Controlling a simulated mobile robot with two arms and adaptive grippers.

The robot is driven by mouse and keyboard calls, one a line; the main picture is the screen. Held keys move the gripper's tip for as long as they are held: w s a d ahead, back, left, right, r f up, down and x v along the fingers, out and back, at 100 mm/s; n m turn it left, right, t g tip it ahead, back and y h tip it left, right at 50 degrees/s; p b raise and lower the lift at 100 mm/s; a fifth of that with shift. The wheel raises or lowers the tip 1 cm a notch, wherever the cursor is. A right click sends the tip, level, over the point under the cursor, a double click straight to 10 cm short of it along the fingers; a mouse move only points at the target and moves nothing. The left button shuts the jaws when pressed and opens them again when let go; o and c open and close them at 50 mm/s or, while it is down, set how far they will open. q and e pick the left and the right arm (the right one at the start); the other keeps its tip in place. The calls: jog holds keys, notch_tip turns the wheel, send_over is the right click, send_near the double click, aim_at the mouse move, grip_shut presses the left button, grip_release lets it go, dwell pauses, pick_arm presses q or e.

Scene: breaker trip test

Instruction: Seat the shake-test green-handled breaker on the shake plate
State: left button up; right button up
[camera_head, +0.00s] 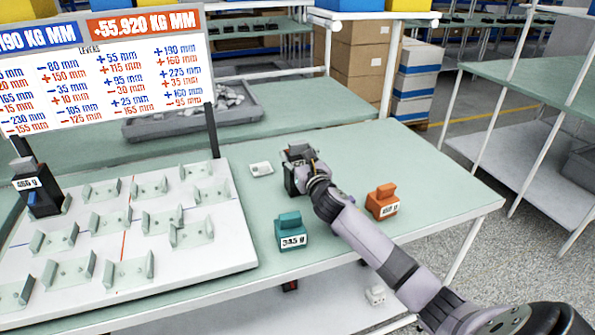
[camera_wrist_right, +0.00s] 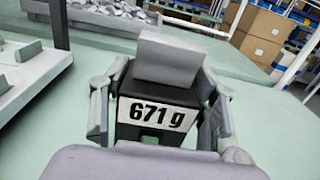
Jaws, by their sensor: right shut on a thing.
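My right gripper (camera_head: 300,165) is shut on a black breaker (camera_head: 290,180) with a grey top, over the middle of the green table. In the right wrist view the breaker (camera_wrist_right: 158,95) stands between the fingers of the gripper (camera_wrist_right: 160,115). Its label reads 671 g and a small green part shows below the label. Whether it touches the table I cannot tell. The white shake plate (camera_head: 215,262), with rows of pale brackets, lies to the left. A black breaker (camera_head: 40,185) labelled 466 g, with a blue part, stands at the plate's left side. My left gripper is not in view.
A teal weight (camera_head: 291,230) and an orange weight (camera_head: 382,201) stand on the table near my right arm. A small white item (camera_head: 261,169) lies beside the held breaker. A signboard (camera_head: 100,65) on posts rises behind the plate. A grey tray (camera_head: 195,115) lies further back.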

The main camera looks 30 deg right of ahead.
grip_shut()
jog(key=shift+r, duration=0.15)
jog(key=shift+r, duration=0.1)
